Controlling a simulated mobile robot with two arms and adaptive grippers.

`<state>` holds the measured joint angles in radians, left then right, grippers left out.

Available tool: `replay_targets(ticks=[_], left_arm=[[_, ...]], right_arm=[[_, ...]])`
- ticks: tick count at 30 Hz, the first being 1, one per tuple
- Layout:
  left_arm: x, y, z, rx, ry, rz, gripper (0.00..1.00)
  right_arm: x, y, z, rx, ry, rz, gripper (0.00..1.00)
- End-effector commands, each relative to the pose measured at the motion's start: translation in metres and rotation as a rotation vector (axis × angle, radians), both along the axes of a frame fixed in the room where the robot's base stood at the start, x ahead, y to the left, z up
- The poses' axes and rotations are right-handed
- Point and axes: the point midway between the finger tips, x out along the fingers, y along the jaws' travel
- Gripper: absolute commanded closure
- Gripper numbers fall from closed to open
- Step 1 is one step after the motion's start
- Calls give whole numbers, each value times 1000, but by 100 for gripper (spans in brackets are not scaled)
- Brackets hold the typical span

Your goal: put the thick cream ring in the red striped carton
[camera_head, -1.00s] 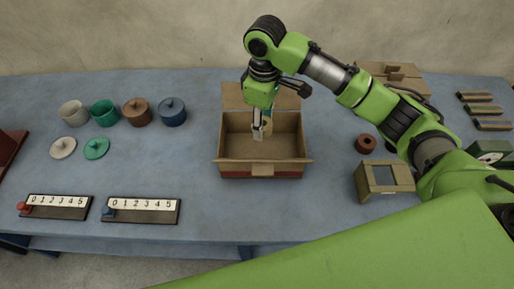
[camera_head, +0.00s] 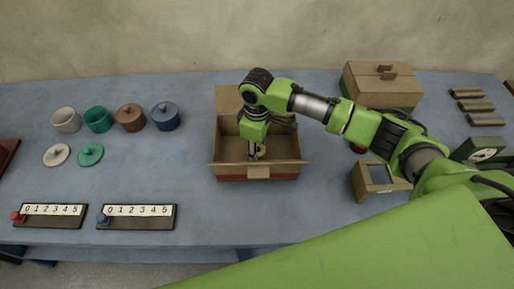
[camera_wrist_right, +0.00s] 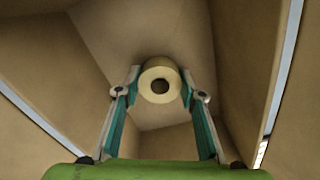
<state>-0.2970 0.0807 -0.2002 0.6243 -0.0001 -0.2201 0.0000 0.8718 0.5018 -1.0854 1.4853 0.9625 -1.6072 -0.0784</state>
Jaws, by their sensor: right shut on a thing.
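The thick cream ring (camera_wrist_right: 148,86) is between the fingertips of my right gripper (camera_wrist_right: 160,88) in the right wrist view, its hole facing the camera. The red striped carton (camera_head: 230,171) is open-topped brown cardboard with a red band low on its front. In the head view my right gripper (camera_head: 256,153) reaches down inside the carton, shut on the ring, which is only partly visible there. I cannot tell whether the ring touches the carton floor. My left gripper is not in view.
A brown box with a green band (camera_head: 382,85) stands at the back right. A small open-topped box (camera_head: 372,181) is right of the carton. Several lidded or open pots (camera_head: 131,117) stand at the left, with two counter boards (camera_head: 137,217) in front.

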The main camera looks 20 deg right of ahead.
Motion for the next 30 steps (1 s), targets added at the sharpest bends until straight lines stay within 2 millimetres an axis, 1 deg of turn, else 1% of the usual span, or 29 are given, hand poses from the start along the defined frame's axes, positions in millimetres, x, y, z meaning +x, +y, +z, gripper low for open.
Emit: replay_targets(ticks=[8,9,10,11,19,23,26,29,30], left_arm=[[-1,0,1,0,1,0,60],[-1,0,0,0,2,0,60],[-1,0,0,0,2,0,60],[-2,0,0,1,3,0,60],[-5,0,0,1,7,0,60],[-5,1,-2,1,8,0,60],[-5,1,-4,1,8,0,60],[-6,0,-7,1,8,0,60],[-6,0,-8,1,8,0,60]], right_arm=[[0,1,-2,1,0,0,86],[0,1,-2,1,-1,0,56],[0,1,-2,1,-1,0,48],[0,1,-2,1,-1,0,47],[0,0,-2,1,-1,0,47],[1,0,3,1,-3,1,47],[2,1,16,2,-5,1,47],[2,1,35,4,-6,0,47],[2,1,44,3,-7,1,47]])
